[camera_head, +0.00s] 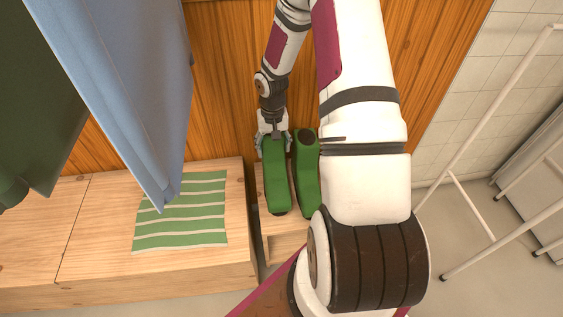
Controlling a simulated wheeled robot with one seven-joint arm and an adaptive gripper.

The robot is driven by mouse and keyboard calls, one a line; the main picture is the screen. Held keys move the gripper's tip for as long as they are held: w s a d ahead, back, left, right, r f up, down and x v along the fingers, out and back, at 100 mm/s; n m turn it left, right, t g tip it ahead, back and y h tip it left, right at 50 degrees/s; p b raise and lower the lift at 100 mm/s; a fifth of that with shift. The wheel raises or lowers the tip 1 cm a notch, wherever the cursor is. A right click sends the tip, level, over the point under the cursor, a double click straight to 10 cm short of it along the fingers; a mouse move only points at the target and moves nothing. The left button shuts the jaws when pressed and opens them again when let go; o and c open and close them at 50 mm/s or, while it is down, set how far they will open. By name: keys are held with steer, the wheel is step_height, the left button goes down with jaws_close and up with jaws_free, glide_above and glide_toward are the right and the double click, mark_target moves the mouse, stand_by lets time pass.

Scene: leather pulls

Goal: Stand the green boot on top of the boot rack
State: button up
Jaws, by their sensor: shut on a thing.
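My gripper (273,143) points down and is shut on the upper end of a green boot (277,183). That boot's toe points toward the bottom of the picture. A second green boot (306,178) stands close beside it on the right, its dark opening showing and its side partly covered by my arm. Both boots appear over a pale wooden boot rack (285,246), partly hidden behind my arm. I cannot tell whether the held boot touches the rack's top.
A wooden bench (105,262) with a green striped cloth (185,230) stands left of the rack. A blue garment (140,85) and a dark green one (35,90) hang at the upper left. A white metal frame (475,215) stands at the right. An orange wood wall is behind.

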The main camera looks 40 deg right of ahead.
steer(key=b, duration=0.1)
glide_above(274, 168)
steer(key=shift+w+d+f, duration=0.1)
steer(key=shift+f, duration=2.35)
steer(key=o, duration=2)
steer(key=shift+f, duration=0.15)
steer(key=shift+c, duration=0.2)
